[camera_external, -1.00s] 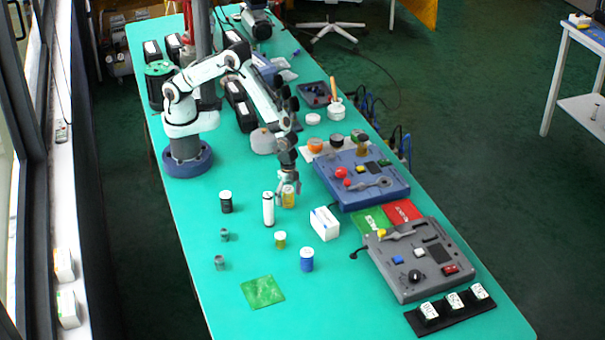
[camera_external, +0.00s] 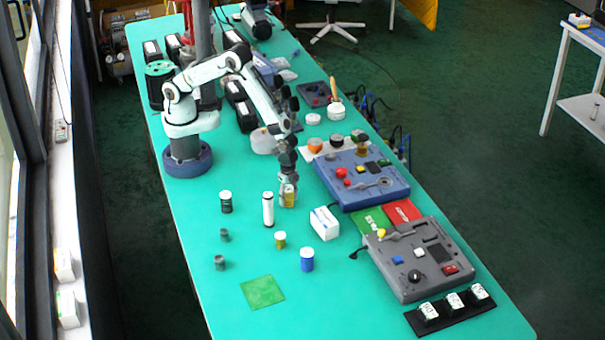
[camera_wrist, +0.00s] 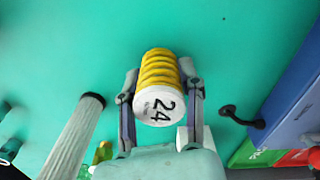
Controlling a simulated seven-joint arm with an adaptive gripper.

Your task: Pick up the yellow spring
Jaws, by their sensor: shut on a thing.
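The yellow spring (camera_wrist: 161,72) stands between my fingers in the wrist view, with a white end cap marked "24" facing the camera. In the external view the yellow spring (camera_external: 288,199) is partly hidden by my gripper (camera_external: 288,186), which reaches down over it from above. My gripper (camera_wrist: 160,84) is shut on the spring, one finger on each side. The spring is at or very near the green tabletop; I cannot tell whether it touches it.
A white cylinder (camera_external: 268,209) stands just left of the spring, and a white box (camera_external: 324,223) lies to the right. The blue console (camera_external: 365,178) is further right.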

